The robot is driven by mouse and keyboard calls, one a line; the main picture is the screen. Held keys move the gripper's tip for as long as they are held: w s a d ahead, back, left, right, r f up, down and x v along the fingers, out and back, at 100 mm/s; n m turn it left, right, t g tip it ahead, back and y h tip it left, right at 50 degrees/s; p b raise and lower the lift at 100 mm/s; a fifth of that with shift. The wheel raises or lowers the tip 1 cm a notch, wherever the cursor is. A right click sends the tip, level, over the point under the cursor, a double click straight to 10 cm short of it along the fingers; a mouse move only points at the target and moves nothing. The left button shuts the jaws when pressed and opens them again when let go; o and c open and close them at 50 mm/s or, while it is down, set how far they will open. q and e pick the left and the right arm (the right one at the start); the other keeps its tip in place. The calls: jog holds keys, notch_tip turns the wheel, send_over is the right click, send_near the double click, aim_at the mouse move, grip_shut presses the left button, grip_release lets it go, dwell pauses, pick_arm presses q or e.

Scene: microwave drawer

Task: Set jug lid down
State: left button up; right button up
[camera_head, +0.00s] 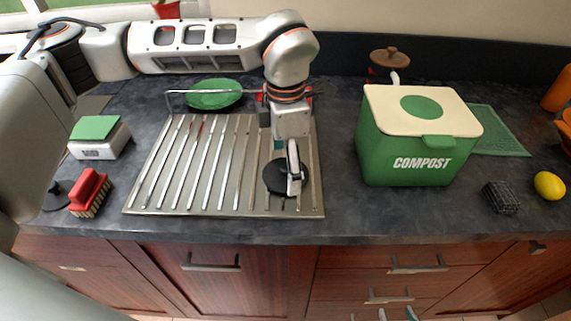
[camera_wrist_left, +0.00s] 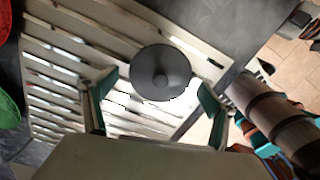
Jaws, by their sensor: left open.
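The jug lid, a dark round disc with a small central knob, lies on the ribbed metal drying rack (camera_head: 147,190) near its front right part. It shows in the head view (camera_head: 272,178) and in the wrist view (camera_wrist_left: 160,62). My left gripper (camera_head: 290,172) points down over the lid and partly hides it. In the wrist view my left gripper (camera_wrist_left: 157,88) has its fingers spread, one on each side of the lid, with gaps to it. Fingertips of my right gripper (camera_head: 397,314) show low at the bottom edge of the head view, mostly cut off.
A green compost bin (camera_head: 405,150) with a cream top stands right of the rack. A green plate (camera_head: 214,94) is at the rack's back. A red brush (camera_head: 89,188) and a green-topped white box (camera_head: 98,138) stand left. The counter between rack and bin is clear.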

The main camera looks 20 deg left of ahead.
aim_at(286, 168)
pick_arm(q)
notch_tip(286, 168, up, 12)
jog(key=shift+f, duration=0.25)
dwell(0.5)
